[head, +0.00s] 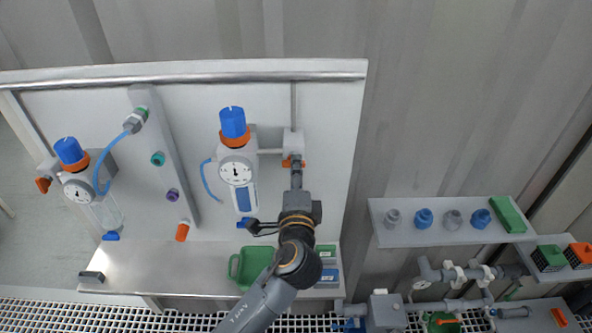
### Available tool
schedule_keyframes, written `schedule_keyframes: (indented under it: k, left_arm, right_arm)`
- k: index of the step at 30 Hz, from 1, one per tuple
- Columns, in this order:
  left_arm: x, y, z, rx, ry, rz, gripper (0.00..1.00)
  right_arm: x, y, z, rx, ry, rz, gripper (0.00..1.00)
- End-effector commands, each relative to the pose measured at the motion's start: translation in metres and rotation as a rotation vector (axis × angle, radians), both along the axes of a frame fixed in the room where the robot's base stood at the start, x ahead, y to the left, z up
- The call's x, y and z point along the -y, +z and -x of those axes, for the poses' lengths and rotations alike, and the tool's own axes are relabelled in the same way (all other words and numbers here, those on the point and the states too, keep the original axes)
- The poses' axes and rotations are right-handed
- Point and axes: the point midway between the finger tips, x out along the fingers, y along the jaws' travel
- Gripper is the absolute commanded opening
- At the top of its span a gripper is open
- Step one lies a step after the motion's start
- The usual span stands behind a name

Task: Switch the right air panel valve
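The air panel (330,110) is a pale board on the wall with two regulator units. The right air panel valve (286,163) has an orange handle below a grey block, right of the right-hand gauge (236,171). My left gripper (296,166) reaches up to this valve from below. The left valve (43,184) has an orange handle at the far left. My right gripper is not seen.
A ledge (150,265) below the panel carries a green container (236,268) and small boxes (327,276), close to my arm. A shelf (385,235) with several caps stands at right, above grey pipework (455,272). The wall between panel and shelf is clear.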

Motion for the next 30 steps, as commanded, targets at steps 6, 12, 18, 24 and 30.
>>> schedule_keyframes:
  k: [6,12,18,24,30]
  left_arm:
    - [0.0,-0.002,0.041,-0.004,-0.002,0.001,0.35]
    - [-0.001,-0.002,0.083,-0.004,0.0,0.0,0.35]
    - [0.0,-0.001,0.108,-0.002,0.0,-0.001,0.35]
    - [0.0,0.0,0.114,0.0,0.001,-0.002,0.35]
    - [0.0,0.0,0.113,0.0,0.001,-0.001,0.35]
  right_arm:
    - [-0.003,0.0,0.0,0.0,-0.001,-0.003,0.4]
    - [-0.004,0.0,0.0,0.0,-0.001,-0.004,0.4]
    - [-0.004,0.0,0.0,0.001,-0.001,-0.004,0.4]
    - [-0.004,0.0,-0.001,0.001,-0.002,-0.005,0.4]
    - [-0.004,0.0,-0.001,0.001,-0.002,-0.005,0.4]
